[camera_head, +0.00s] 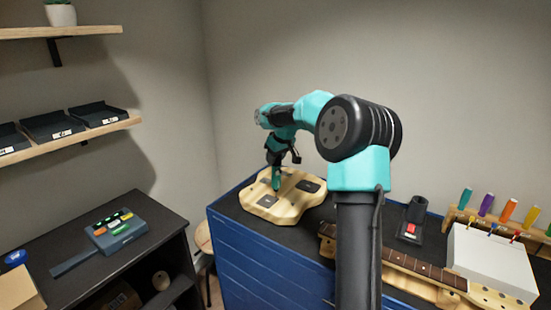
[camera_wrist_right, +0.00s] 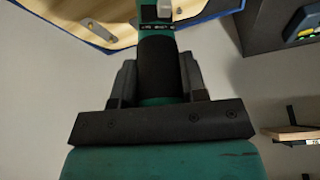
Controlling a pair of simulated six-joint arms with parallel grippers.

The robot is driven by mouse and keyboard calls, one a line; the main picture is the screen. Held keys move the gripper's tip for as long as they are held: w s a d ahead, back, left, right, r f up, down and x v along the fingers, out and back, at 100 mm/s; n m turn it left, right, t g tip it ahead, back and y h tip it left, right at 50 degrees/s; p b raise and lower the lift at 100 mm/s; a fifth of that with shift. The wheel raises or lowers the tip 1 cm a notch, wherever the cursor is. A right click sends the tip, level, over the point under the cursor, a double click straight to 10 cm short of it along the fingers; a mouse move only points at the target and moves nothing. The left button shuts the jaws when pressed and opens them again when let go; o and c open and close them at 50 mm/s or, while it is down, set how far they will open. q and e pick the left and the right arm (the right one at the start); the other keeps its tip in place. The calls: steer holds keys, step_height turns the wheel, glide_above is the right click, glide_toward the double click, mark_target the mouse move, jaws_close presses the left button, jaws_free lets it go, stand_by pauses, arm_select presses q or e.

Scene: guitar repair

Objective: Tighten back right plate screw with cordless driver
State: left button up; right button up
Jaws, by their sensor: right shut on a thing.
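In the right wrist view the driver (camera_wrist_right: 157,60) stands between the two fingers, and an edge of the guitar body (camera_wrist_right: 95,18) shows beyond. The driver's tip and the screw are too small or hidden to tell whether they touch. My left gripper is not in view.
A guitar neck (camera_head: 415,268) lies on the bench at right. A dark holder (camera_head: 412,222) with a red part, a white box (camera_head: 490,262) and a rack of colored screwdrivers (camera_head: 510,212) stand nearby. A side table (camera_head: 150,228) and wall shelves are at left.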

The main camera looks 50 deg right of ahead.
steer(key=shift+r, duration=3)
